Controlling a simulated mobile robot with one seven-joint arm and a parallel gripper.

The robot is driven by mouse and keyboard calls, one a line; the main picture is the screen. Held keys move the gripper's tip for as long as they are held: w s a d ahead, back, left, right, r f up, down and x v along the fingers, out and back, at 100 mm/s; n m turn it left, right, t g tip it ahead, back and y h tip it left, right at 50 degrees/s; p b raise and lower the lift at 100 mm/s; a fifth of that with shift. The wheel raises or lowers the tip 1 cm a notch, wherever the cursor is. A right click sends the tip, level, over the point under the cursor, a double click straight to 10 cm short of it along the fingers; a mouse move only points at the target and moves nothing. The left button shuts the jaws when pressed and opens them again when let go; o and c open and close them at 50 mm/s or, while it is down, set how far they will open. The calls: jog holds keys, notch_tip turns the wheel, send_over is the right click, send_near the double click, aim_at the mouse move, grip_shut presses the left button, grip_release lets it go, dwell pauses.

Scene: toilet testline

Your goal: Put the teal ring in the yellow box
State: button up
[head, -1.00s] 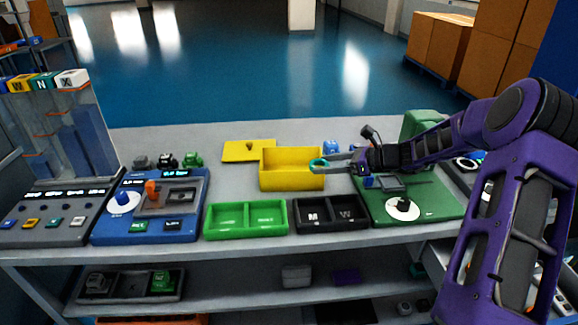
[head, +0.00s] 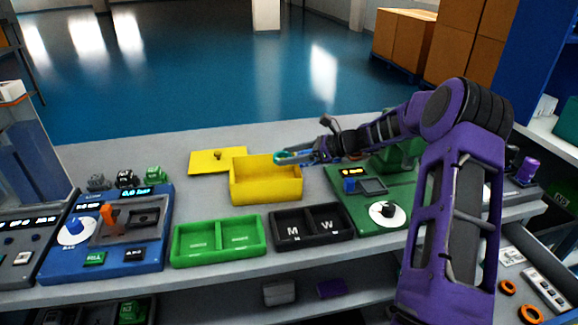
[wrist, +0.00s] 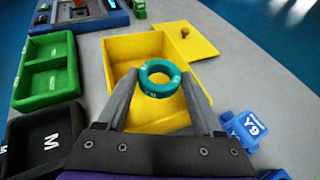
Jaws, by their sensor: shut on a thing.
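The teal ring (wrist: 160,78) is between the fingertips of my gripper (wrist: 158,84) in the wrist view. In the head view the ring (head: 283,157) shows at the tip of my gripper (head: 287,157), at the box's back right. My gripper is shut on the ring. The yellow box (head: 265,186) is open at the top and stands on the table. In the wrist view the ring overlaps the open inside of the yellow box (wrist: 119,52). The ring's exact height over the box is hard to tell.
A yellow lid (head: 203,166) with a knob lies behind the box. A green two-part tray (head: 218,245) and a black tray marked M and W (head: 312,224) stand in front. A green device (head: 367,212) stands at right, a blue one (head: 120,250) at left. A blue block (wrist: 240,130) lies near my gripper.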

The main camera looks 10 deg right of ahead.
jog(key=shift+f, duration=1.35)
jog(key=shift+f+b, duration=0.35)
jog(key=shift+f, duration=0.25)
jog(key=o, duration=1.3)
jog(key=shift+s+f, duration=0.1)
jog(key=shift+f, duration=0.05)
jog(key=shift+d+r, duration=0.1)
jog(key=shift+r, duration=0.25)
jog(key=v, duration=0.2)
jog(key=p+v, duration=0.1)
jog(key=v, duration=0.4)
jog(key=shift+d+r, duration=0.15)
jog(key=shift+r, duration=0.3)
